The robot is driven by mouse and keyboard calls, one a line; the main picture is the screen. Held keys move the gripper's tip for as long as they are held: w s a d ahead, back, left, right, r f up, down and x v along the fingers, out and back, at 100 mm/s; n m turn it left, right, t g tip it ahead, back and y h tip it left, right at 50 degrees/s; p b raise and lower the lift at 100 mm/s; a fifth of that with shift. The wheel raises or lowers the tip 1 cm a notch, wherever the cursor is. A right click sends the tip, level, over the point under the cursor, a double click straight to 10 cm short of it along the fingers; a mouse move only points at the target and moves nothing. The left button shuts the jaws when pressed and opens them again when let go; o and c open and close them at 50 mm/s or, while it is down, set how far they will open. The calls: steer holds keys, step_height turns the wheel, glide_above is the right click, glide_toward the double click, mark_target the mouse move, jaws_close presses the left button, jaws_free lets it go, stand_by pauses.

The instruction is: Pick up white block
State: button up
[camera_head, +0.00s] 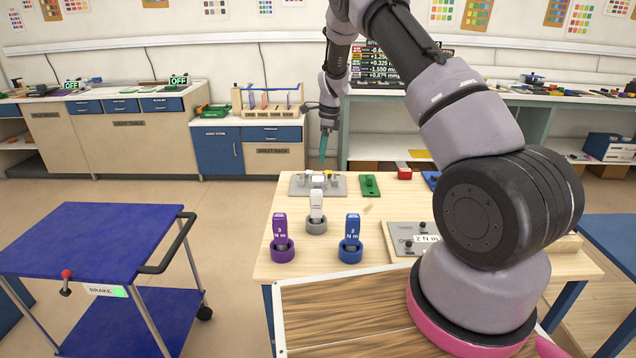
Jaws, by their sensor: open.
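A small white block (318,179) sits on a grey plate (298,188) near the back left of the wooden table. Other small parts stand close beside it, too small to make out well. My gripper (322,158) points down above the back edge of that plate, with its teal fingers over the white block's area. It is open and nothing shows in it. I cannot tell its exact height above the block. Nearer, a white-handled tool (316,203) stands upright in a grey ring holder (316,226).
A purple tool (280,230) and a blue tool (352,230) stand in ring holders in front. My arm covers the table's right side. A blue cart (90,240) stands left.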

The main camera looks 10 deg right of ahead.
mark_target(318, 178)
steer(key=f, duration=0.6)
steer(key=a+f, duration=0.1)
steer(key=f, duration=0.2)
steer(key=shift+w+a+f, duration=0.1)
steer(key=shift+w+f, duration=0.05)
steer(key=shift+f, duration=0.15)
jaws_close()
step_height(318, 178, up, 10)
stand_by(0.4)
